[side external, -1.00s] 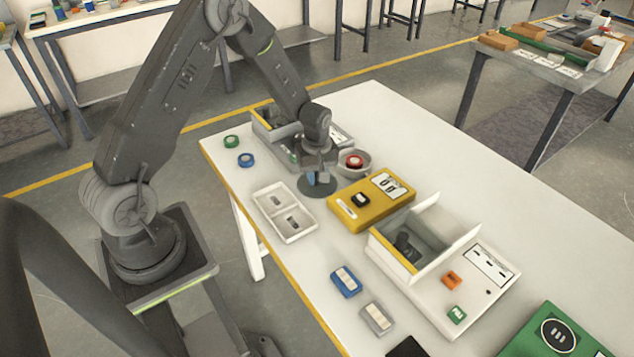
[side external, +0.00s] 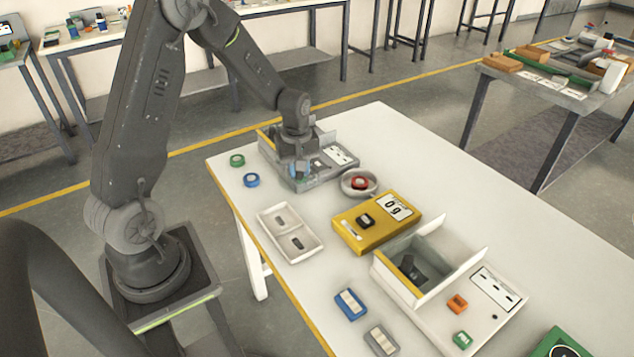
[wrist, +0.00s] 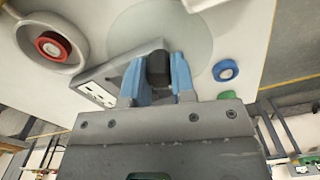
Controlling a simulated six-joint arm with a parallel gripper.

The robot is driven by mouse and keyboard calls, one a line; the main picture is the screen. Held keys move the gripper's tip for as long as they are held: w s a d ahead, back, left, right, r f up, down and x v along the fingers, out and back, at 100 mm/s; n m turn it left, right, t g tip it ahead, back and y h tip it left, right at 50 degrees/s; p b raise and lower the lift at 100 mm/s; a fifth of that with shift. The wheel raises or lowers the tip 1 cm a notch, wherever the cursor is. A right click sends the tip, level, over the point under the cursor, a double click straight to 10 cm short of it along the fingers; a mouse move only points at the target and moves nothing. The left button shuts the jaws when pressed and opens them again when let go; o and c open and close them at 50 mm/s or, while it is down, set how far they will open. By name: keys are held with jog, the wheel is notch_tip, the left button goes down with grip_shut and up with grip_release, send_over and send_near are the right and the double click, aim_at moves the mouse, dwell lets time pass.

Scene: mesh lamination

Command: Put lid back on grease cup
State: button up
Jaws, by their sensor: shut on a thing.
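My gripper (wrist: 160,75) is shut, its blue fingers on either side of a dark rounded knob (wrist: 159,68) in the wrist view. A wide pale grey disc (wrist: 175,25), which looks like the lid, shows behind the knob; how they join is hidden. In the side view my gripper (side external: 300,172) is low over the grey open box (side external: 315,180) at the back of the table, and the lid is hard to make out. A round grey cup (side external: 346,188) stands open beside it, with a red ring-shaped thing (side external: 360,183) inside. I cannot tell if this is the grease cup.
A yellow case (side external: 345,228) and a white two-part tray (side external: 270,219) are nearer the camera. Green (side external: 237,160) and blue (side external: 251,180) rolls lie at the left edge. A white open box (side external: 400,283) stands at the right. Bare table lies right of the cup.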

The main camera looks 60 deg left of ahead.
jog(key=s+a+r, duration=0.2)
jog(key=s+a, duration=0.1)
jog(key=shift+a+r, duration=0.15)
jog(key=shift+r, duration=0.15)
jog(key=shift+s+a+r, duration=0.1)
jog(key=shift+a+r, duration=0.05)
jog(key=shift+a, duration=0.05)
jog(key=shift+w+a+r, duration=0.1)
jog(key=shift+w, duration=0.15)
jog(key=w+d+f+m, duration=0.1)
jog(key=w+d+m, duration=0.25)
jog(key=w, duration=0.65)
jog(key=w+d+m, duration=0.3)
jog(key=w+d, duration=0.2)
jog(key=w, duration=0.4)
jog(key=shift+n, duration=0.25)
jog(key=shift+w+f, duration=0.15)
jog(key=shift+f, duration=2.95)
jog(key=shift+f, duration=0.2)
